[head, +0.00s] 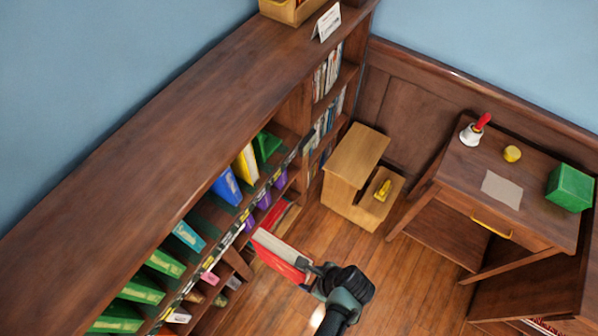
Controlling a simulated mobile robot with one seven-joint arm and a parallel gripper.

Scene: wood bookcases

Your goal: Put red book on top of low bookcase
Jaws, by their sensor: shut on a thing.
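The red book (279,262) is held in the air in front of the low bookcase's shelves, its pale page edges showing on the upper side. My gripper (312,274) is shut on the book's right end, and my dark arm comes in from the bottom of the head view. The low bookcase (190,110) is long dark wood and runs from lower left to upper right. Most of its top is bare, and the book is in front of it and apart from the top.
A wooden box (290,10) and a white card (326,22) stand at the far end of the top. Colored books, such as a blue one (227,186), fill the shelves. A step stool (355,165) and a side table (480,180) stand right, with open floor between.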

